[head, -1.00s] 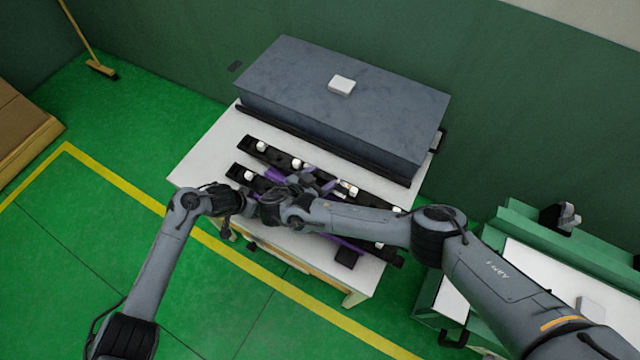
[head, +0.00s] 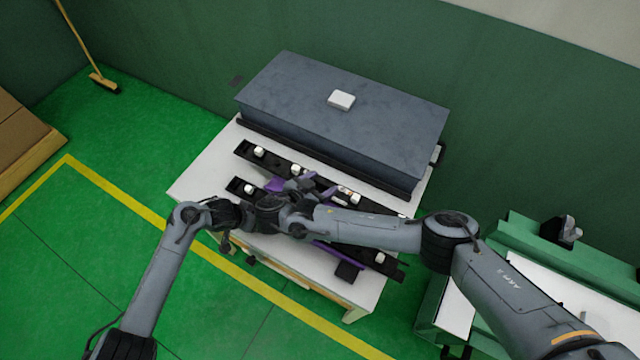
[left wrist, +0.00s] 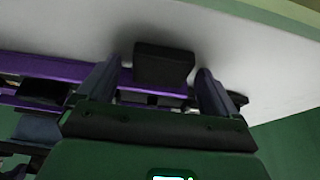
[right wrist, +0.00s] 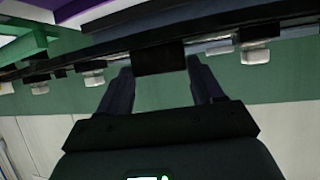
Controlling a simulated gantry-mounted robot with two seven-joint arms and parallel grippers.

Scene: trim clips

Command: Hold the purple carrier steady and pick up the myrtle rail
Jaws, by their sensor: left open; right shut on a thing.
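The purple carrier (head: 273,185) lies on the white table, mostly hidden under my arms. A purple bar of it crosses the left wrist view (left wrist: 70,68). The myrtle rail (head: 257,151), long, nearly black and set with white clips, slants along the side toward the grey box. My right gripper (right wrist: 162,72) is shut on a dark block of this rail (right wrist: 110,50); the clips hang along it. My left gripper (left wrist: 155,82) is open, its fingers on either side of a black block on the carrier's purple bar. In the head view its fingertips are hidden.
A second dark rail with white clips (head: 247,188) lies nearer the table's front. A large grey box (head: 340,120) with a small white block on top fills the back of the white table (head: 200,178). A green-framed bench (head: 540,285) stands at the right.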

